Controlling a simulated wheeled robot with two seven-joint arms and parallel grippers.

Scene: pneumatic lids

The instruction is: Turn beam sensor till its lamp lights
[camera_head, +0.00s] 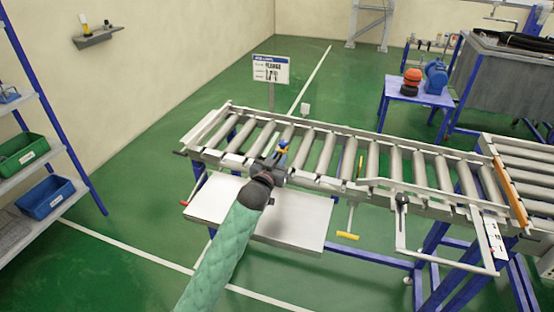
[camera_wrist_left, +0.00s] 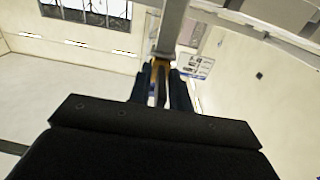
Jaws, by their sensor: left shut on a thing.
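A small blue and yellow beam sensor (camera_head: 282,145) stands at the near rail of the roller conveyor (camera_head: 330,187). My left gripper (camera_head: 276,160) reaches up to it from the front and is shut on it. The fingers hide much of the sensor. I cannot make out its lamp or whether it is lit. My right gripper is not in view.
A pale shelf (camera_head: 300,222) lies under the conveyor, below my arm. A sign (camera_head: 271,69) stands behind the conveyor. A bracket with a black knob (camera_head: 402,199) sticks out at the front right. A rack with green (camera_head: 22,153) and blue bins (camera_head: 45,197) stands left.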

